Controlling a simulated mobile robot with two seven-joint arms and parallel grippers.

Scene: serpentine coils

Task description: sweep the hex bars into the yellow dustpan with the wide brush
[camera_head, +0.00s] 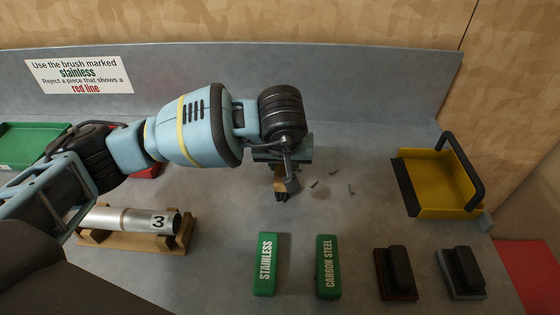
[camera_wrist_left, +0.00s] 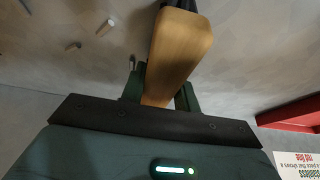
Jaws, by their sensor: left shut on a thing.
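My left gripper (camera_head: 284,168) is shut on a brush with a wooden body (camera_wrist_left: 180,45) and dark bristles (camera_head: 281,196). It holds the brush pointing down near the middle of the table; whether the bristles touch the surface I cannot tell. Several small dark grey hex bars (camera_head: 333,172) lie loose just right of the brush. Some also show at the upper left of the left wrist view (camera_wrist_left: 105,27). The yellow dustpan (camera_head: 446,184) with a black handle sits at the right, its open side towards the bars, and looks empty. My right gripper is not in view.
Green blocks marked STAINLESS (camera_head: 265,265) and CARBON STEEL (camera_head: 328,267) and two black-handled blocks (camera_head: 397,273) line the front. A metal tube marked 3 (camera_head: 130,220) rests on a wooden cradle. A green tray (camera_head: 30,138) is far left. The table between bars and dustpan is clear.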

